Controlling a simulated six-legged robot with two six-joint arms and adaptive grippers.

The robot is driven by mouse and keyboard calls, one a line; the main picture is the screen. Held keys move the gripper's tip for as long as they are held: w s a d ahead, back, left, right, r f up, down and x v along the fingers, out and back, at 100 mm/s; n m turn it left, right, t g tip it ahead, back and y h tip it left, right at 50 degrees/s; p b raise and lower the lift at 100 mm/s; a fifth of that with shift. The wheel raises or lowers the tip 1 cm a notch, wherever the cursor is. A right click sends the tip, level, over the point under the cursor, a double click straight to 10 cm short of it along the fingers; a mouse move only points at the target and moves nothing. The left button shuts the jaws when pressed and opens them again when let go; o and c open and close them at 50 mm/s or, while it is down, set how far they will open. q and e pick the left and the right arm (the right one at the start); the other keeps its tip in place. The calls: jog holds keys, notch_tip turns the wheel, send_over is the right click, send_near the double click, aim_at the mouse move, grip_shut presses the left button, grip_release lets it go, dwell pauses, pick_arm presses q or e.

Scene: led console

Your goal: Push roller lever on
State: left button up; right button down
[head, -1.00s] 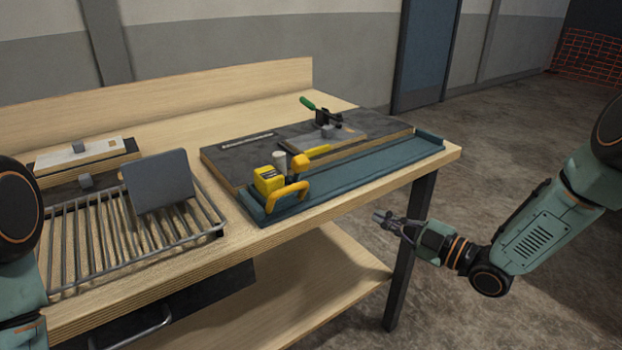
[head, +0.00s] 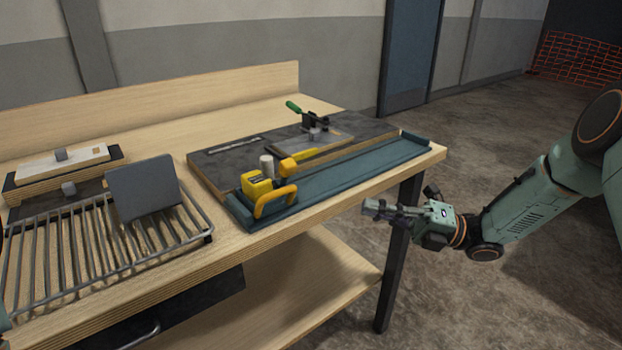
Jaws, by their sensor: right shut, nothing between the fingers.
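A yellow box-shaped switch (head: 257,186) sits at the near left end of a blue tray (head: 350,172) on the bench. A pale upright cylinder (head: 266,165) stands just behind it. A yellow-orange curved handle (head: 275,202) is in front of it, and an orange rounded part (head: 288,166) is to its right. I cannot tell which of these is the roller lever. My right gripper (head: 369,207) is shut and empty, in front of the bench's right part, apart from the tray and the switch. My left gripper is out of view.
A wire rack (head: 35,255) with an upright grey plate (head: 143,188) is at left. Wooden blocks (head: 60,163) lie behind it.

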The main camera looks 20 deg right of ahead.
jog(key=b, duration=0.1)
send_near(288, 172)
jog(key=s+a, duration=0.1)
jog(key=a, duration=0.3)
jog(key=w, duration=0.2)
jog(key=w+a+r, duration=0.1)
jog(key=shift+w+r+b, duration=0.1)
jog(key=shift+w+b, duration=0.05)
jog(key=shift+b, duration=0.15)
jog(key=shift+r, duration=0.1)
